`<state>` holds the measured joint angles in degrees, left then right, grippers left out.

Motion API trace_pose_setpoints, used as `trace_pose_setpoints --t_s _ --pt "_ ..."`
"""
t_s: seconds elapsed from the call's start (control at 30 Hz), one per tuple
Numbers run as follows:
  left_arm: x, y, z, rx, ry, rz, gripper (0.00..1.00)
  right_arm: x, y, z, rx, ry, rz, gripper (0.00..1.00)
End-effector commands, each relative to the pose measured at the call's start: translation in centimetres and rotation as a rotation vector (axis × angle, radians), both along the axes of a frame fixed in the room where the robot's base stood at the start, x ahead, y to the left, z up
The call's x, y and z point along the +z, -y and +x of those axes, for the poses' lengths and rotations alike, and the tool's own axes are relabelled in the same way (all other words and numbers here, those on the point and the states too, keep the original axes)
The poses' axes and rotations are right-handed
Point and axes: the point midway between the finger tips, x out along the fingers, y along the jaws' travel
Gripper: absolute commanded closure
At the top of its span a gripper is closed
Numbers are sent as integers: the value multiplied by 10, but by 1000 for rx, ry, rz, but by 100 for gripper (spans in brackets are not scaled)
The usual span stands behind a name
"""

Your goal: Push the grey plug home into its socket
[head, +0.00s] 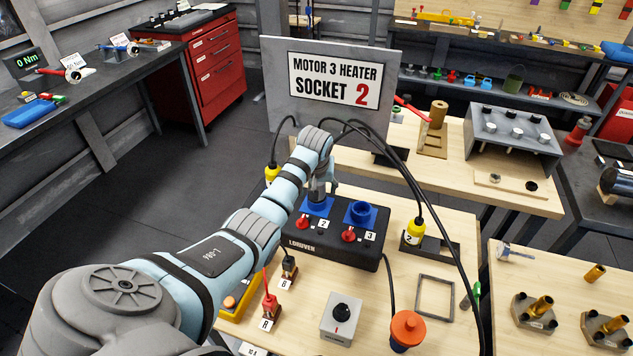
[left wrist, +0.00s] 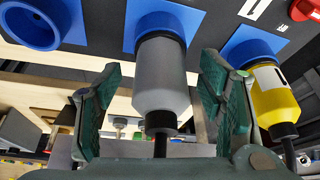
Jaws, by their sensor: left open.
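The grey plug (left wrist: 160,75) stands with its front end in the blue collar of a socket (left wrist: 160,22); a dark ring shows between body and collar. I cannot tell how deep it sits. Its black cable end faces the wrist camera. My left gripper (left wrist: 161,88) is open, one finger on each side of the plug, with gaps visible. In the head view the left gripper (head: 322,184) is above the middle socket, marked 2, of the black socket box (head: 335,248), and mostly hides the plug. My right gripper is not in view.
A yellow plug (left wrist: 275,95) sits in the socket beside the grey one; the other neighbouring socket (head: 362,213) is empty. Another yellow plug (head: 415,231), marked 2, stands in a dark holder. Black cables arch over the box. A sign (head: 333,80) reads socket 2.

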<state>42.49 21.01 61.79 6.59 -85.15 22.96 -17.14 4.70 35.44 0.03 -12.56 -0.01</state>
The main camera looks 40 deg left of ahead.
Motion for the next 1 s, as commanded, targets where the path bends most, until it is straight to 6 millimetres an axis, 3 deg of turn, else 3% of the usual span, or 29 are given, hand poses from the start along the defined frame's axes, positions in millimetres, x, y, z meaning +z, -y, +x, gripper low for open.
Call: trace_pose_setpoints --t_s 0.3,0.43,0.57,1.0 --pt "74 17 -24 -2 7 2 38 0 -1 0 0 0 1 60" --pt "97 23 -32 0 4 1 38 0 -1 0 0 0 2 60" --pt "105 25 -36 0 1 1 38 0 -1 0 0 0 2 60" --pt "104 25 -36 0 1 1 38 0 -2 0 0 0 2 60"
